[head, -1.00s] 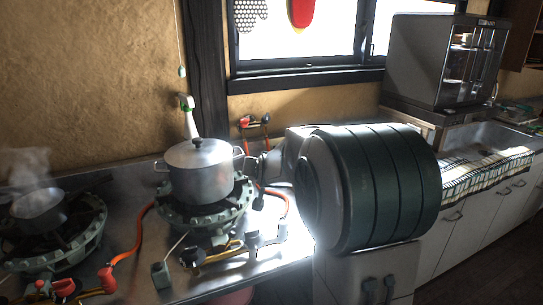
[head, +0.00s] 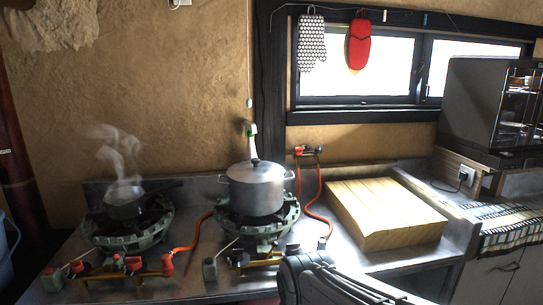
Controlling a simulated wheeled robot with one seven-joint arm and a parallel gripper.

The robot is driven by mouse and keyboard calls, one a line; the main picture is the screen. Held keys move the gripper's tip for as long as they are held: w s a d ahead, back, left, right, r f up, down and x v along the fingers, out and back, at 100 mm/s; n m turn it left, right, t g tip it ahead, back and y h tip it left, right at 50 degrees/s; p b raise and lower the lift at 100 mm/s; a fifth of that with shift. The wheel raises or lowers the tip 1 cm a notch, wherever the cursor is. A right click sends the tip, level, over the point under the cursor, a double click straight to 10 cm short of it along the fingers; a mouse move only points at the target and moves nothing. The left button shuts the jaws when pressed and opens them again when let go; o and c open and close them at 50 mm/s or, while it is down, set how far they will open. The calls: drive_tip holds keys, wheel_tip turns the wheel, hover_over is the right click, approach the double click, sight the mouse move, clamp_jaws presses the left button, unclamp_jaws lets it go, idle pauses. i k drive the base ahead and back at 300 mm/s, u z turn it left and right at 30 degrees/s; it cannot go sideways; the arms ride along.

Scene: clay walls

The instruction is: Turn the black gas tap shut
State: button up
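A small gas fitting is on the wall right of the pot, with a red tap (head: 299,151) on its left and a dark, apparently black tap (head: 319,149) on its right. Orange hoses run down from it. The taps are too small to tell how their handles are turned. A dark ribbed part of my own arm shows at the bottom centre, well below and in front of the fitting. My gripper's fingers are not in view.
A lidded pot (head: 256,188) stands on the right burner (head: 257,222). A steaming small pan (head: 126,204) sits on the left burner (head: 127,236). A wooden block (head: 385,213) lies right of the hose.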

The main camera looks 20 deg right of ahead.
sight(319, 149)
drive_tip(key=u, duration=0.4)
drive_tip(key=k, duration=0.9)
drive_tip(key=u, duration=0.1)
drive_tip(key=i, duration=1.25)
drive_tip(key=z, duration=1.35)
drive_tip(key=i, duration=0.6)
drive_tip(key=z, duration=0.5)
